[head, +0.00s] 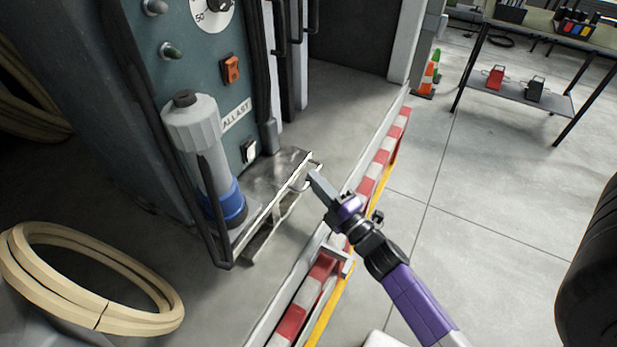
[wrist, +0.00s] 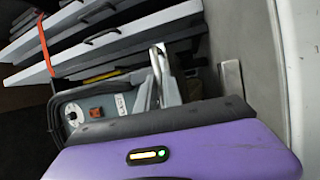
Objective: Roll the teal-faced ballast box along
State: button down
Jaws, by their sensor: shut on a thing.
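The teal-faced ballast box (head: 215,75) stands upright at the left of the head view, with a dial, knobs, an orange switch and a partly hidden label reading "ALLAST". A grey and blue cylinder is fixed on its front, and a metal plate (head: 272,180) juts from its foot. My gripper (head: 314,180) is at the outer end of this plate, shut on a thin metal handle (head: 300,183). In the wrist view the box's teal face (wrist: 92,113) shows beyond my purple wrist, beside a bright metal bar (wrist: 156,70).
A low red-and-white striped rail (head: 375,170) runs beside my arm. A coil of beige hose (head: 95,310) lies at the lower left. A table with a lower shelf (head: 520,93) and cones (head: 428,78) stand at the back right. The grey floor between is clear.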

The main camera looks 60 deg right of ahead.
jog(key=shift+s+f, duration=0.15)
jog(key=shift+s, duration=0.15)
jog(key=c, duration=1.5)
grip_release()
jog(key=b+v, duration=0.2)
jog(key=v, duration=0.5)
jog(key=shift+s+a+b, duration=0.15)
jog(key=shift+s+b, duration=0.2)
jog(key=shift+s, duration=0.05)
